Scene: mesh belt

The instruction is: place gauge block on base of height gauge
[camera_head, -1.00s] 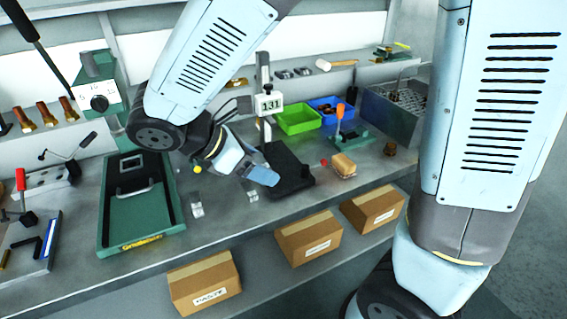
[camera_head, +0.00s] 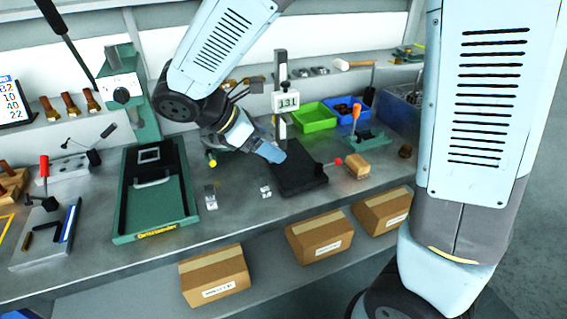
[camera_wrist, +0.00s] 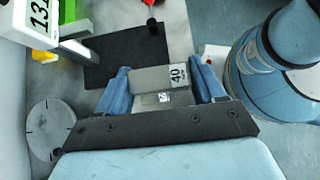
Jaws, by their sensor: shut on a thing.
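The gauge block (camera_wrist: 160,76), grey with a "40" label, is between the blue fingers of my gripper (camera_wrist: 163,70) in the wrist view. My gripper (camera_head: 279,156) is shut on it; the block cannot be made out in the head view. The height gauge (camera_head: 286,101) stands at the back of the bench with a display reading about 131. Its black base (camera_head: 300,181) lies just below and right of my gripper in the head view. In the wrist view the block overlaps the near edge of the black base (camera_wrist: 112,60); the gap in height cannot be told.
Two small silver blocks (camera_head: 211,199) (camera_head: 266,192) lie on the bench left of the base. A red-knobbed part (camera_head: 337,162) and a tan block (camera_head: 357,166) sit to its right. Green and blue bins (camera_head: 314,116) stand behind.

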